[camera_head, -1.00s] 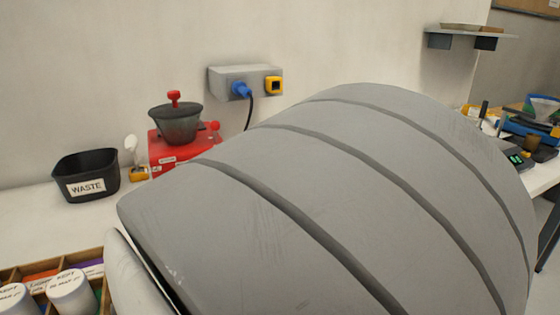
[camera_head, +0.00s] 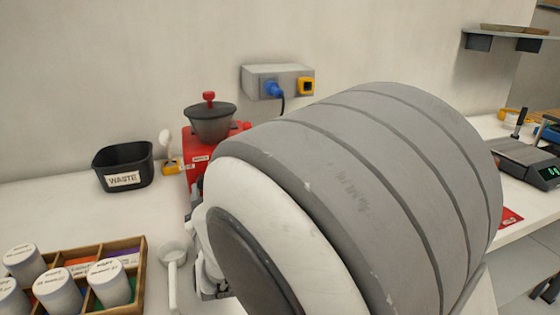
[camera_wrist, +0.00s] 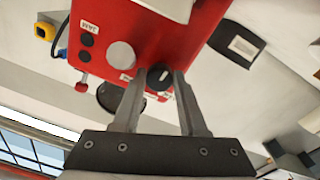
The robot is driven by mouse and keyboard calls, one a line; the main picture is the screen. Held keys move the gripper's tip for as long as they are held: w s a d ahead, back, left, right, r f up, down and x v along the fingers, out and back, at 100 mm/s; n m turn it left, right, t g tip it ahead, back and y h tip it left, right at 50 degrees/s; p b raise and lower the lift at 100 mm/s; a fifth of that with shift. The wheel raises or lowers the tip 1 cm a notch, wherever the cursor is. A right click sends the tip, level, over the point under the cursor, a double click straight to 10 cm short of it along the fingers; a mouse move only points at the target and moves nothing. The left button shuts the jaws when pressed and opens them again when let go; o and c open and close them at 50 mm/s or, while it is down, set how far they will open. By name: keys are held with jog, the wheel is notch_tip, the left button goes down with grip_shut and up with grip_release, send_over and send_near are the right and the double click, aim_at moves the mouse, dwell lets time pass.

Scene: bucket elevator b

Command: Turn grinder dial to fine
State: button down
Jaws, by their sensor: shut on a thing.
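The red grinder (camera_head: 193,160) with its dark hopper (camera_head: 211,124) stands on the counter against the wall, partly hidden by my arm in the head view. In the wrist view the grinder (camera_wrist: 205,28) appears upside down. Its black dial (camera_wrist: 160,81), with a white pointer mark, sits between the fingertips of my gripper (camera_wrist: 158,74), which is shut on it. A grey round knob (camera_wrist: 121,55) is beside the dial. The labels around the dial are too small to read. The head view hides the dial and my fingers behind my arm.
A black waste bin (camera_head: 150,166) and a small yellow-based item (camera_head: 170,164) stand left of the grinder. A wooden box (camera_head: 138,267) of jars is at front left, with a white scoop (camera_head: 173,260) beside it. A wall socket box (camera_head: 255,74) is behind.

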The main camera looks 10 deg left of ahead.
jog(key=shift+n, duration=0.6)
jog(key=c, duration=0.7)
grip_release()
jog(key=shift+c, duration=0.2)
jog(key=shift+d, duration=0.1)
